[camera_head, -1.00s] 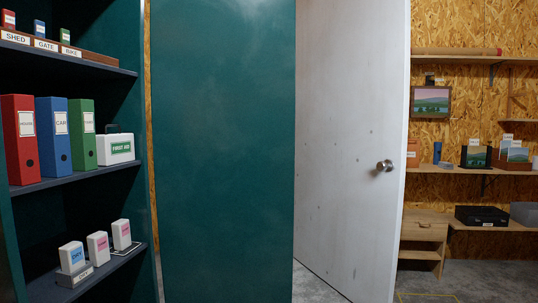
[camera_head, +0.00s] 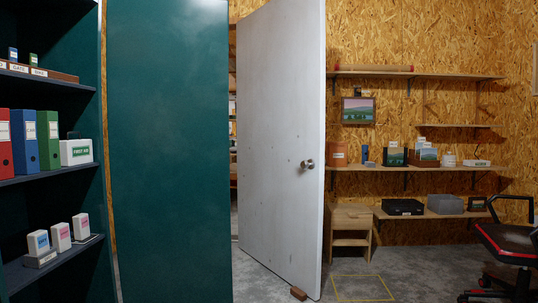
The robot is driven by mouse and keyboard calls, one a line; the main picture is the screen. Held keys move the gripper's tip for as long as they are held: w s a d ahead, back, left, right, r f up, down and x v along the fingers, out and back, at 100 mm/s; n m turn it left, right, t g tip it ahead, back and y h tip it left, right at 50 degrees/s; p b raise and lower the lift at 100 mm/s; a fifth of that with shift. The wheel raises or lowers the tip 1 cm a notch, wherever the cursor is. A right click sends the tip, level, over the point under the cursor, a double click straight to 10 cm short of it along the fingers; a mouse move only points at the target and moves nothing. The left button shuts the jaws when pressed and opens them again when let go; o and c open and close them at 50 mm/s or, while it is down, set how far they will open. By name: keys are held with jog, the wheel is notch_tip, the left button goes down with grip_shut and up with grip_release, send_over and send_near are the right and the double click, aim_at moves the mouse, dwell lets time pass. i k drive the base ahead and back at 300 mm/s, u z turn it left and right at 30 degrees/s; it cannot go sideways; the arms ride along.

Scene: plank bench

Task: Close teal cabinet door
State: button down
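The teal cabinet door (camera_head: 168,150) stands open as a tall flat panel, left of the middle of the head view. The teal cabinet (camera_head: 102,210) is at the left, with its dark shelves showing. On the shelves are a red binder (camera_head: 5,148), a blue binder (camera_head: 23,145), a green binder (camera_head: 48,142), a white first aid box (camera_head: 76,152) and several small white boxes (camera_head: 60,236). I see no handle on the visible face of the teal door. My gripper is not in view.
A white door (camera_head: 282,140) with a round knob stands ajar just right of the teal door. A small brown block (camera_head: 298,293) lies at its foot. Wall shelves (camera_head: 420,168), a wooden stand (camera_head: 350,232) and a wheeled chair (camera_head: 510,245) are at the right. Floor near the yellow outline (camera_head: 362,288) is clear.

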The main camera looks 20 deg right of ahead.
aim_at(167, 64)
jog(key=z, duration=0.75)
jog(key=i, duration=1.1)
jog(key=z, duration=0.75)
jog(key=i, duration=1.6)
jog(key=u, duration=1.15)
jog(key=i, duration=0.9)
jog(key=u, duration=1.15)
jog(key=i, duration=0.2)
jog(key=u, duration=0.15)
